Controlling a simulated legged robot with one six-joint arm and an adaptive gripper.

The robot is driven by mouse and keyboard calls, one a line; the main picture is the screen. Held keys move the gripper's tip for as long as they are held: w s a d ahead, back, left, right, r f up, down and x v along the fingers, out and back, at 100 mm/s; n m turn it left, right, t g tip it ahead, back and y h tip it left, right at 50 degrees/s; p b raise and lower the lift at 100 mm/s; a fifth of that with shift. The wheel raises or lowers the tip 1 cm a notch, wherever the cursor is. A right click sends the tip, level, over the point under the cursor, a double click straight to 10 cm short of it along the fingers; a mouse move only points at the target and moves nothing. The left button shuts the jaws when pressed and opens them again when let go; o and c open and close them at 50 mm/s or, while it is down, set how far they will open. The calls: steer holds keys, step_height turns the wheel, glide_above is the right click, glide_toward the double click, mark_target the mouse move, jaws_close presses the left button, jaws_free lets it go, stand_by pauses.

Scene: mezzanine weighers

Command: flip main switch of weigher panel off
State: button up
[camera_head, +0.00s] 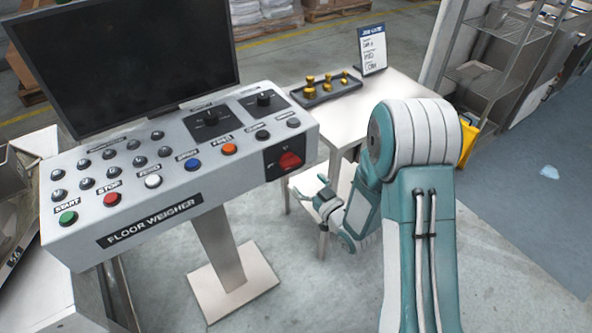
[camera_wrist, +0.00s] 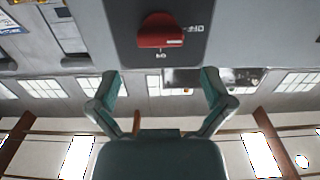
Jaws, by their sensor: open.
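The weigher panel (camera_head: 140,215) is a grey sloped box labelled FLOOR WEIGHER on a metal post. Its main switch (camera_head: 290,160) is a red rotary handle on a black plate at the panel's right end. In the wrist view the red switch (camera_wrist: 160,32) is at the top centre, with small labels upside down to its right and below it. I cannot tell its setting for certain. My gripper (camera_head: 312,192) is open and empty, right of and below the switch, apart from it. In the wrist view, the spread fingers of my gripper (camera_wrist: 160,78) show below the switch.
A black monitor (camera_head: 125,60) stands behind the panel. A white table (camera_head: 370,105) stands behind my arm, with a tray of brass weights (camera_head: 325,88) and a sign (camera_head: 372,50).

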steer(key=v, duration=0.3)
steer(key=shift+s+d, duration=0.2)
steer(key=shift+s, duration=0.1)
steer(key=s+d+r+m+g+h, duration=0.35)
steer(key=d+r+h, duration=0.6)
steer(key=r, duration=0.45)
steer(key=s+r+m+g, duration=0.1)
steer(key=s+r+g, duration=0.2)
steer(key=s, duration=0.7)
steer(key=s+d+r+m+g, duration=0.1)
steer(key=s+r+m+g, duration=0.1)
steer(key=s, duration=0.9)
steer(key=shift+r+g, duration=0.45)
steer(key=shift+r, duration=0.2)
